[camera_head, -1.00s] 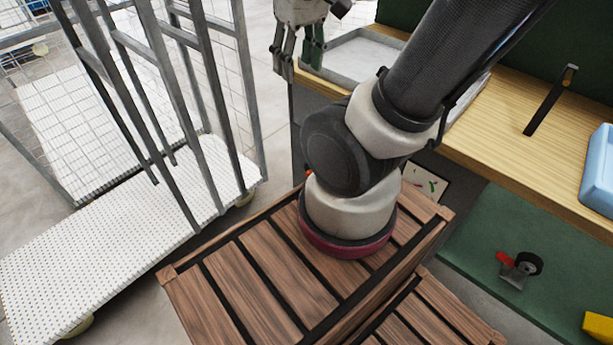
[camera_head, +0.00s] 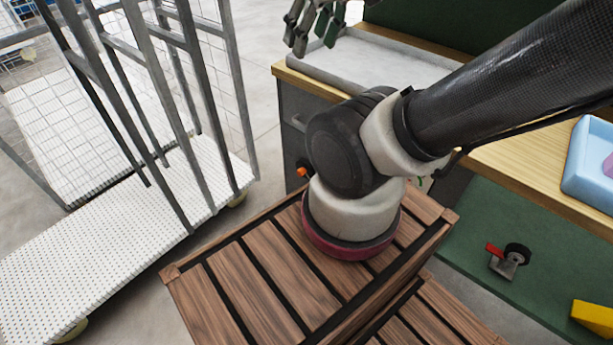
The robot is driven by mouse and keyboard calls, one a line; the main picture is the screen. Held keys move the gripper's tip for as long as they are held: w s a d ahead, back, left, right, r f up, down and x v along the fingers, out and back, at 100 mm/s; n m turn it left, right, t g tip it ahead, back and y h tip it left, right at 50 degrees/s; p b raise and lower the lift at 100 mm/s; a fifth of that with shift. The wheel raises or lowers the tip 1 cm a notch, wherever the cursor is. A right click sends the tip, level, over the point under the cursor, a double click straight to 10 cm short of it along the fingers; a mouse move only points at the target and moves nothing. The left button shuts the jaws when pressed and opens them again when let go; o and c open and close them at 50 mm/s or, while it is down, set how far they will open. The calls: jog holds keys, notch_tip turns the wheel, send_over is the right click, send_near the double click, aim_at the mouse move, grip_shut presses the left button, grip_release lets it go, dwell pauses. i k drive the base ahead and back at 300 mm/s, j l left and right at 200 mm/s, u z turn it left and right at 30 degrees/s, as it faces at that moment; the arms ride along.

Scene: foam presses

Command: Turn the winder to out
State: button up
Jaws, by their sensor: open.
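My gripper (camera_head: 313,36) is at the top edge of the view, cut off by the frame. Its fingers are apart, with nothing seen between them, and they hang above the near left part of a grey tray on the bench. A small orange knob on a dark mount (camera_head: 302,171) shows at the left front side of the bench, just left of my arm. It may be the winder, but I cannot tell for sure, nor which way it is turned. My gripper is well above it and apart from it.
The grey tray (camera_head: 352,62) lies on the wooden bench. A light blue tray (camera_head: 578,170) is at the right. A caster wheel with a red lever (camera_head: 508,261) and a yellow block (camera_head: 597,318) lie on the green lower shelf. A wire cage trolley (camera_head: 95,235) stands left.

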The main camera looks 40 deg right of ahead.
aim_at(305, 170)
jog(key=k+z, duration=0.25)
jog(key=i+j+z, duration=0.1)
jog(key=z, duration=0.2)
jog(key=i+j+z, duration=0.1)
jog(key=z, duration=0.2)
jog(key=j, duration=0.1)
